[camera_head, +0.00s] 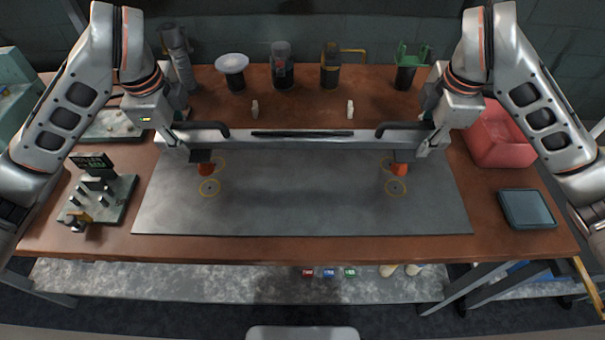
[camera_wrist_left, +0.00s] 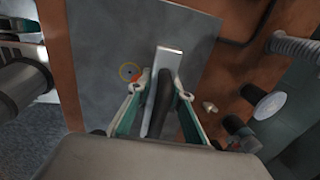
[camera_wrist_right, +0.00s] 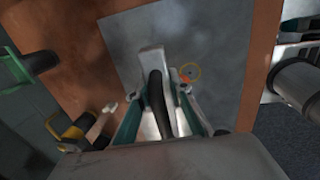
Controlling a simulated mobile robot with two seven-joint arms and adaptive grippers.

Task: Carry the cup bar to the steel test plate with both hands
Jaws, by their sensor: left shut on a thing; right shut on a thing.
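The cup bar (camera_head: 300,144) is a long grey bar, level across the view, with black handles and an orange cup under each end: left cup (camera_head: 206,169), right cup (camera_head: 399,169). It lies over the back part of the steel test plate (camera_head: 300,205), a flat dark grey sheet. I cannot tell whether the cups touch the plate. Yellow rings (camera_head: 209,188) mark the plate in front of the cups. My left gripper (camera_wrist_left: 162,92) is shut on the left handle (camera_wrist_left: 161,100). My right gripper (camera_wrist_right: 162,92) is shut on the right handle (camera_wrist_right: 156,95).
A roller stand (camera_head: 97,195) is left of the plate. A dark tablet (camera_head: 526,208) and a red bin (camera_head: 497,135) are at the right. Several holders, including a white-topped one (camera_head: 232,64), line the back. Two small pale pegs (camera_head: 350,109) stand behind the bar. The plate's front is clear.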

